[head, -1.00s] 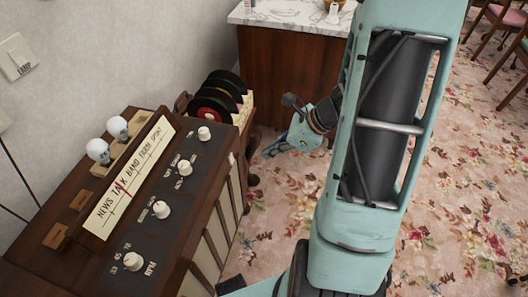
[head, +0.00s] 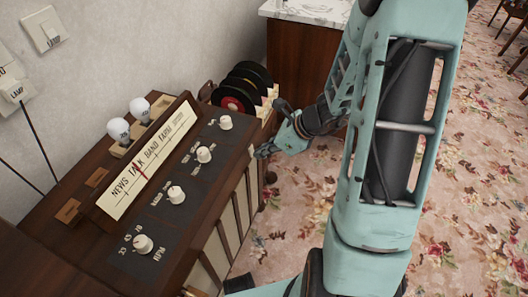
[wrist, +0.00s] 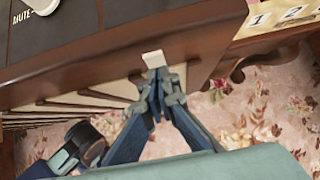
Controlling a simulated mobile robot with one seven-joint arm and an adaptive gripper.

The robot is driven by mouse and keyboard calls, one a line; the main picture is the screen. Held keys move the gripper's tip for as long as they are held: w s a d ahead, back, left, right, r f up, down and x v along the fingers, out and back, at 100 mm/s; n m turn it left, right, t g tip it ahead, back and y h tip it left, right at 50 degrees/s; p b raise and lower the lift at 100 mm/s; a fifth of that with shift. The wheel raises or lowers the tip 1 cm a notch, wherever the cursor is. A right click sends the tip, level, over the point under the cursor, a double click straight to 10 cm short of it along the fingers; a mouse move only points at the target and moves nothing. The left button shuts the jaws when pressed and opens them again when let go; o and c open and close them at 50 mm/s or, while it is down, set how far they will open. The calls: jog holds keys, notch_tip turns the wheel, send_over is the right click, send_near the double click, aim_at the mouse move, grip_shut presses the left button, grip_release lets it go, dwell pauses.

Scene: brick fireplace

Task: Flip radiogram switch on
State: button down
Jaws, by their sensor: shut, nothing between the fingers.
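The radiogram (head: 150,200) is a dark wooden cabinet with a slanted dial plate and a row of cream knobs. A small white tab (head: 251,152), which looks like the switch, sticks out of its front face near the far right corner. The tab also shows in the wrist view (wrist: 153,59), just beyond my fingertips. My gripper (head: 262,153) is at that corner, with its fingertips together and empty. In the wrist view my gripper (wrist: 160,78) is right at the tab; I cannot tell whether it touches. The tab's on or off position is unclear.
Records (head: 240,92) stand in a rack behind the radiogram. A marble-topped cabinet (head: 305,12) stands behind. Wall switches (head: 42,32) are at upper left. Flowered carpet (head: 285,225) lies clear before the radiogram.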

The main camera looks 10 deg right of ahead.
jog(key=shift+w+a+f+b, duration=0.15)
jog(key=shift+a+f+b, duration=0.1)
jog(key=shift+b, duration=0.05)
notch_tip(320, 180, up, 2)
jog(key=shift+p, duration=0.85)
